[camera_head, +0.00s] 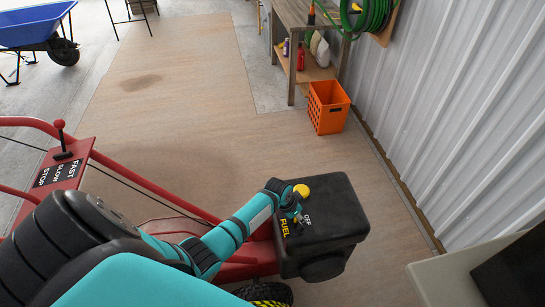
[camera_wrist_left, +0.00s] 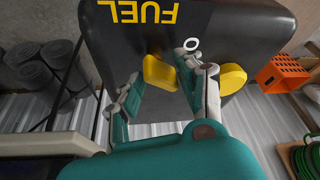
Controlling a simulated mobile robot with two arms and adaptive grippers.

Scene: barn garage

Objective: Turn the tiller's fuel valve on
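The red tiller (camera_head: 200,205) carries a black engine box (camera_head: 335,205) with a yellow FUEL label, a white OFF label and a round yellow cap (camera_head: 301,190). In the left wrist view the yellow fuel valve handle (camera_wrist_left: 160,73) sits on the black box below the FUEL lettering, with the yellow cap (camera_wrist_left: 232,78) to its right. My left gripper (camera_head: 293,208) is at the box beside the labels and hides the valve in the head view. In the wrist view its open fingers (camera_wrist_left: 158,82) straddle the handle; the right finger is close to it, contact unclear. My right gripper is not in view.
An orange crate (camera_head: 328,108) stands by a wooden workbench (camera_head: 290,25) along the corrugated wall (camera_head: 440,110). A green hose (camera_head: 368,15) hangs there. A blue wheelbarrow (camera_head: 35,25) is at the far left. The wooden floor (camera_head: 170,110) between is clear.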

